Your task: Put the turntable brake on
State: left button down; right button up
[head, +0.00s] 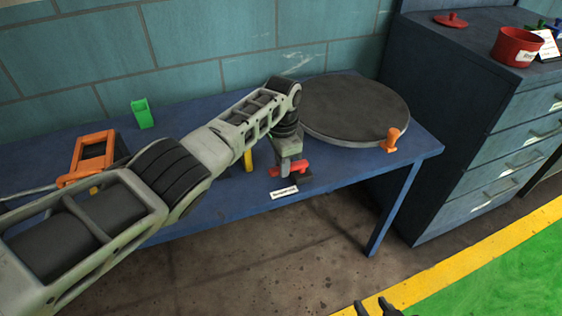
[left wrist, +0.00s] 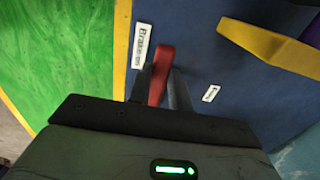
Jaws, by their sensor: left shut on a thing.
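The turntable (head: 355,106) is a grey disc on the blue bench, with an orange knob (head: 390,140) at its front right rim. A red brake lever (head: 300,168) sits at the bench's front edge, left of the disc. My left gripper (head: 290,168) is shut on the red lever; in the left wrist view the lever (left wrist: 160,75) stands between the two fingers. A white label reading "Brake on" (left wrist: 140,45) lies beside it, with a smaller label (left wrist: 210,93) on the other side. My right gripper (head: 374,306) is open and empty at the bottom edge, over the floor.
A yellow part (head: 249,160) stands just left of the lever, also large in the left wrist view (left wrist: 270,45). A green holder (head: 142,113) and an orange frame (head: 92,155) are on the bench's left. A dark drawer cabinet (head: 480,90) with a red pot (head: 516,47) stands right.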

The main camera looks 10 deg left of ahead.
pick_arm(q)
jog(key=c, duration=1.3)
grip_release()
notch_tip(320, 180, up, 16)
jog(key=shift+p, duration=0.35)
jog(key=shift+f, duration=0.1)
